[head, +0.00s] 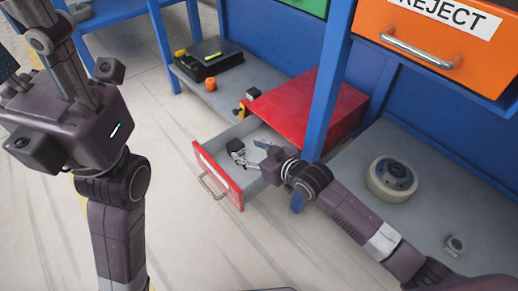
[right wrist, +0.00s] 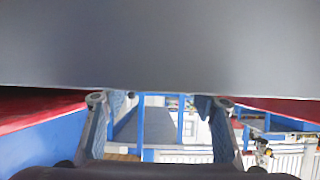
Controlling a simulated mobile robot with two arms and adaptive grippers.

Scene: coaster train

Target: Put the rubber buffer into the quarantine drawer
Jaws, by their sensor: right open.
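The open drawer (head: 205,157), with a red front and grey inside, juts from a low red cabinet (head: 300,106); I see no label on it. My right gripper (head: 250,145) is open at the drawer's opening, with its fingers spread. In the right wrist view the gap between its fingertips (right wrist: 160,98) is empty, and a large plain grey surface fills the top. I cannot identify the rubber buffer for certain; a small black block (head: 253,93) sits at the cabinet's left corner. The gripper and arm hide part of the drawer's inside. My left gripper is out of view.
An orange REJECT bin (head: 430,45) with a handle is at upper right. A blue post (head: 331,85) stands close beside my right arm. A wheel (head: 392,178) lies on the grey shelf. An orange cylinder (head: 210,84) and black tray (head: 208,62) are at the back.

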